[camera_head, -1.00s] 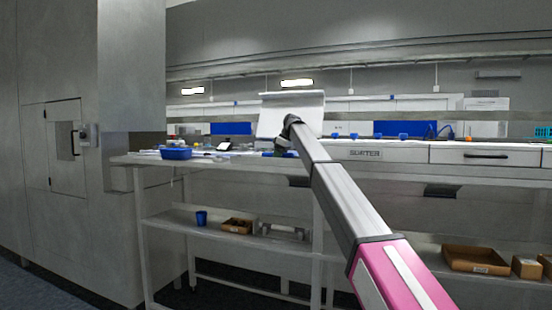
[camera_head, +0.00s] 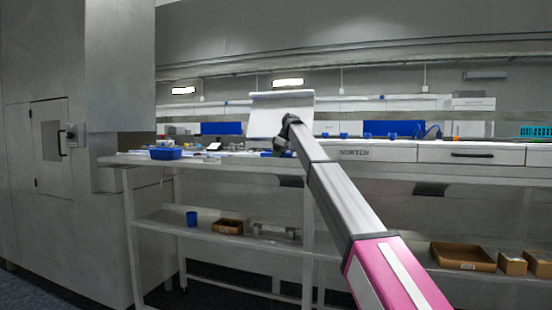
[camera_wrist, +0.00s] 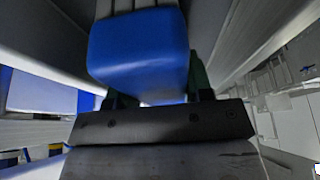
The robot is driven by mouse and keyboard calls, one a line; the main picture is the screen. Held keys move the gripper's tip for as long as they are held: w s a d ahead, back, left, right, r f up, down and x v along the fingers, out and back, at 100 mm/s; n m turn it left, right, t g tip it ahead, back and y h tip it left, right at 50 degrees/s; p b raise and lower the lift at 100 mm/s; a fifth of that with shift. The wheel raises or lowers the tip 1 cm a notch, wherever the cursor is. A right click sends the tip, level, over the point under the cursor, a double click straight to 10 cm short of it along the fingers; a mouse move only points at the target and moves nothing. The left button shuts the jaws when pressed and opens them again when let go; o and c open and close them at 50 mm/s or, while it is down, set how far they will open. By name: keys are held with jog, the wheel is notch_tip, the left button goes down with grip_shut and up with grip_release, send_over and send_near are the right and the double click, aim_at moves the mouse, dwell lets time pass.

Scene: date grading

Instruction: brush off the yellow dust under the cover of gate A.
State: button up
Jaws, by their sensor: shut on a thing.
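A white raised panel (camera_head: 281,122), which looks like an open cover, stands tilted up on the bench behind my gripper; no gate letter is readable on it. My gripper (camera_head: 281,152) is small and dark in the head view, in front of the panel's lower edge. In the wrist view my gripper (camera_wrist: 158,98) is shut on a blue block-like thing (camera_wrist: 140,52) with a ribbed grey part above it. It may be a brush, but no bristles show. I cannot make out yellow dust in either view.
The bench holds a blue tray (camera_head: 165,154) at left and a white unit marked SORTER (camera_head: 375,152) at right. A tall grey cabinet (camera_head: 45,150) stands at far left. A lower shelf (camera_head: 240,237) carries a blue cup (camera_head: 191,218) and cardboard boxes (camera_head: 463,256).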

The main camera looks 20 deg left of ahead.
aim_at(267, 156)
jog(key=shift+w+a+r, duration=0.1)
jog(key=shift+w+a, duration=0.05)
jog(key=shift+a, duration=1.2)
jog(key=shift+w+a, duration=0.1)
jog(key=shift+a, duration=1.25)
jog(key=shift+w+a+f, duration=0.1)
jog(key=shift+a+f, duration=0.05)
jog(key=shift+a, duration=1.2)
jog(key=shift+w+a+f, duration=0.1)
jog(key=shift+a, duration=1.25)
jog(key=shift+s+d, duration=0.1)
jog(key=shift+d, duration=0.2)
jog(key=shift+s+d+r, duration=0.1)
jog(key=shift+d, duration=1.15)
jog(key=shift+s+d+r, duration=0.1)
jog(key=shift+d, duration=1.1)
jog(key=shift+s+d+f, duration=0.1)
jog(key=shift+d, duration=1.3)
jog(key=shift+s+d, duration=0.1)
jog(key=shift+d, duration=1.25)
jog(key=shift+w+a+f, duration=0.1)
jog(key=shift+w+a, duration=0.05)
jog(key=shift+a, duration=1.35)
jog(key=shift+w+a+f, duration=0.1)
jog(key=shift+a, duration=1.4)
jog(key=shift+w+a+r, duration=0.15)
jog(key=shift+a, duration=1.15)
jog(key=shift+w+a+r, duration=0.1)
jog(key=shift+a, duration=1.15)
jog(key=shift+r, duration=0.1)
